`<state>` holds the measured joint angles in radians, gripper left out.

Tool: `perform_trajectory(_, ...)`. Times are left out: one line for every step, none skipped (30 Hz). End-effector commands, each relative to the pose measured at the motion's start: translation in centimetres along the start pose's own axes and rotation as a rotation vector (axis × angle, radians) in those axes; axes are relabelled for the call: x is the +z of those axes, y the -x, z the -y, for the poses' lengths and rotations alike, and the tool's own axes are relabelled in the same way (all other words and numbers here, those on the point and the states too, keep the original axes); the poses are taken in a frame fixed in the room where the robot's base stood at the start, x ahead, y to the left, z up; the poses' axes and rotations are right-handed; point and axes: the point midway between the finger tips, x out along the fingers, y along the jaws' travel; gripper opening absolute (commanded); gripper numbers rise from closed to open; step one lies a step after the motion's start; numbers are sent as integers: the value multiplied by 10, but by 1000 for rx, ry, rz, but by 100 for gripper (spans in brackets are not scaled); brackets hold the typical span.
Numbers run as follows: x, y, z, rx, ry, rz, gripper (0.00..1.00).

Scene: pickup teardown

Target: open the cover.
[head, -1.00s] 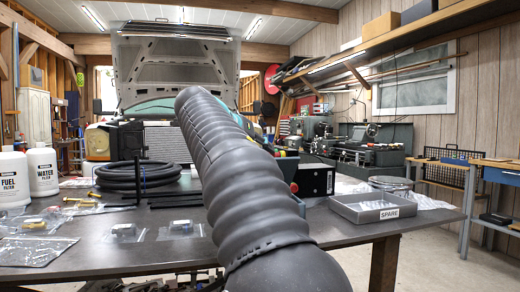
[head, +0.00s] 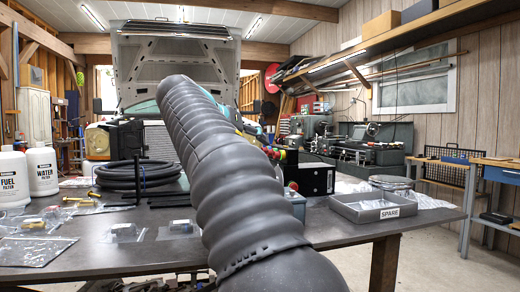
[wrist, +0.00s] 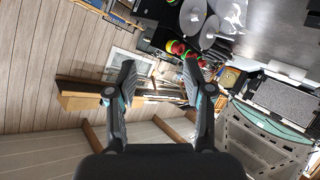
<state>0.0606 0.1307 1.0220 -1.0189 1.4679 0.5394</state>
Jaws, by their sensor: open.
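My gripper (wrist: 159,76) is open and empty in the wrist view, with its two fingers spread wide. In the head view my arm hides it. I cannot single out a cover for certain. A black box (head: 316,180) stands on the table behind my arm, with red and yellow parts beside it. Red, green and yellow round parts (wrist: 178,49) show in the wrist view, beyond and between the fingertips, apart from them. My arm hides part of the table's middle.
The dark table (head: 130,250) holds a coiled black hose (head: 125,175), white filter bottles (head: 41,170), bagged small parts and a grey tray marked SPARE (head: 372,206). A vehicle with a raised hood (head: 175,68) stands behind. The table's front middle is mostly clear.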

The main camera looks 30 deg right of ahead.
Motion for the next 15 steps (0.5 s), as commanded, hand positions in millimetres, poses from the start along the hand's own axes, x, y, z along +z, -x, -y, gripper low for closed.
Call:
perform_trajectory(-1,12,1,-4,0,-3,51)
perform_trajectory(0,18,1,-4,0,-3,51)
perform_trajectory(0,26,1,-3,1,-3,51)
perform_trajectory(0,32,1,-3,1,-3,51)
perform_trajectory(0,38,1,-4,0,-2,51)
perform_trajectory(0,44,1,-3,1,-2,51)
perform_trajectory(0,49,1,-3,1,-1,51)
perform_trajectory(0,54,1,-2,1,-1,51)
perform_trajectory(0,59,1,-2,1,-2,51)
perform_trajectory(0,63,1,-1,1,-1,51)
perform_trajectory(0,66,1,-1,1,0,51)
perform_trajectory(0,70,1,-1,1,0,51)
perform_trajectory(0,72,1,-1,0,0,51)
perform_trajectory(0,74,0,-1,0,1,51)
perform_trajectory(0,76,0,0,0,1,51)
